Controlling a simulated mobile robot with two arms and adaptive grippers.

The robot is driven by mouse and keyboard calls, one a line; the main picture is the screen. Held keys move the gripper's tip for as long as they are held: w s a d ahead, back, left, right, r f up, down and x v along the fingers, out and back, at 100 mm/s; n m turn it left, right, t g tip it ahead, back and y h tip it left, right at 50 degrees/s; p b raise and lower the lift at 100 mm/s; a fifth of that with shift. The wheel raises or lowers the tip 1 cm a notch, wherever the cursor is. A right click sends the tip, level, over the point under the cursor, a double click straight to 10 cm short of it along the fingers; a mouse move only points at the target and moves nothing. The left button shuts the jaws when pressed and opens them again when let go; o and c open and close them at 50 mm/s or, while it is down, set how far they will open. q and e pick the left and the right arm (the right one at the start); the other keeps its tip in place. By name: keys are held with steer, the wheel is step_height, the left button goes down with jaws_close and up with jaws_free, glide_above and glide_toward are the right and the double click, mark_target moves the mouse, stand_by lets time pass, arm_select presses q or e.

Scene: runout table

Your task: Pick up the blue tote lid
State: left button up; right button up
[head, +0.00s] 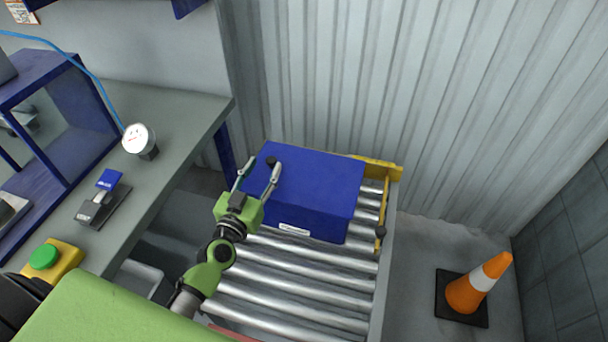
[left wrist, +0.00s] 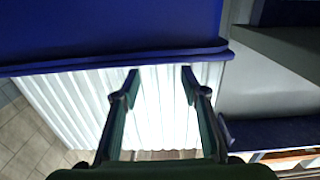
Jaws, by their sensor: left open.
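The blue tote lid (head: 320,180) forms the flat top of a blue tote (head: 325,232) on the roller table. My right gripper is not in view.
The metal rollers (head: 290,285) are bare in front of the tote. A yellow end stop (head: 380,168) stands behind it. An orange cone (head: 478,287) stands on the floor at the right.

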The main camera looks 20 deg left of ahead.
mark_target(269, 163)
arm_select(q)
steer(key=shift+w+f, duration=0.15)
steer(key=shift+w, duration=0.3)
steer(key=w, duration=0.2)
steer(key=w+f+b, duration=0.1)
steer(key=w, duration=0.1)
steer(key=shift+w+a+f, duration=0.15)
steer(key=shift+w, duration=0.25)
steer(key=shift+s, duration=0.1)
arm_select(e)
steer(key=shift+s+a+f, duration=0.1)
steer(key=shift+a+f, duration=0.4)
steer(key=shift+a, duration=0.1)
arm_select(q)
jaws_close()
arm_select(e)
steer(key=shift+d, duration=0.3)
